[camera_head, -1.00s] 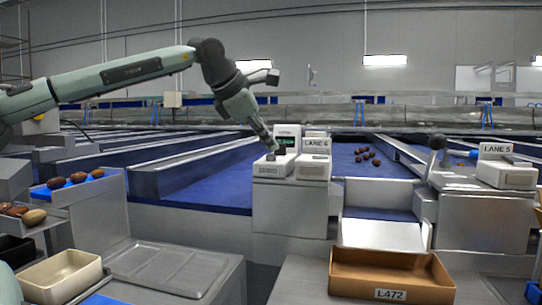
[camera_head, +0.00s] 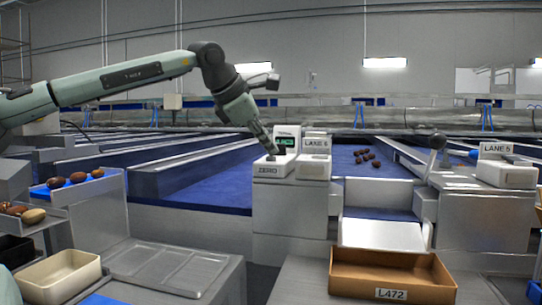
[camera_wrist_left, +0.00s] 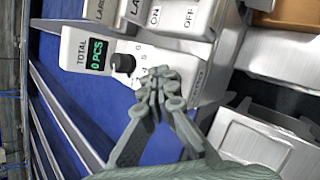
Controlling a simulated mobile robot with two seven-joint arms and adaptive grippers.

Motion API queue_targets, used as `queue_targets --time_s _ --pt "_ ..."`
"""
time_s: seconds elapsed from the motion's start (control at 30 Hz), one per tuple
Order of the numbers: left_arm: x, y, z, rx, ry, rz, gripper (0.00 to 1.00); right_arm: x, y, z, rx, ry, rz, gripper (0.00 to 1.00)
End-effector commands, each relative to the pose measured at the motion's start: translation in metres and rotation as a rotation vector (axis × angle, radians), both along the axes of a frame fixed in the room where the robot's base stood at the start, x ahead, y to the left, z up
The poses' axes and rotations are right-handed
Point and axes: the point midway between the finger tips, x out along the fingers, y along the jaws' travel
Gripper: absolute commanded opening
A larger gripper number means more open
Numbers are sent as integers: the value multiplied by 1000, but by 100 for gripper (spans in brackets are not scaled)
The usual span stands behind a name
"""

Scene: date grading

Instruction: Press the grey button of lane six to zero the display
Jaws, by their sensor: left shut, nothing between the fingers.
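The lane six counter box (camera_head: 263,168) is white, with a ZERO label on its front, and stands on a grey cabinet beside the LANE 6 sign (camera_head: 316,143). Its green-lit display (camera_head: 286,142) reads 0 PCS under TOTAL in the left wrist view (camera_wrist_left: 96,54). A black knob (camera_wrist_left: 123,63) sits next to the display there. My left gripper (camera_head: 271,153) is shut and empty, pointing down at the box top; its fingertips (camera_wrist_left: 161,88) are beside the knob. I cannot make out the grey button; the fingertips may hide it. Contact is unclear. My right gripper is out of view.
A switch box with ON and OFF marks (camera_wrist_left: 172,16) stands close beside the counter. A brown L472 crate (camera_head: 391,291) and a cream bin (camera_head: 62,277) are in front. The LANE 5 box (camera_head: 507,175) is at right. Dates (camera_head: 367,156) lie on the blue belt behind.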

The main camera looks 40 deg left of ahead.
Motion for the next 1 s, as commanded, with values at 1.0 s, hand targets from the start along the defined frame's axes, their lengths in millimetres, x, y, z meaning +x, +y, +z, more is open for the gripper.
queue_targets --time_s 1.0 --pt "0 1 27 0 1 1 0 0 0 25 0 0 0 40"
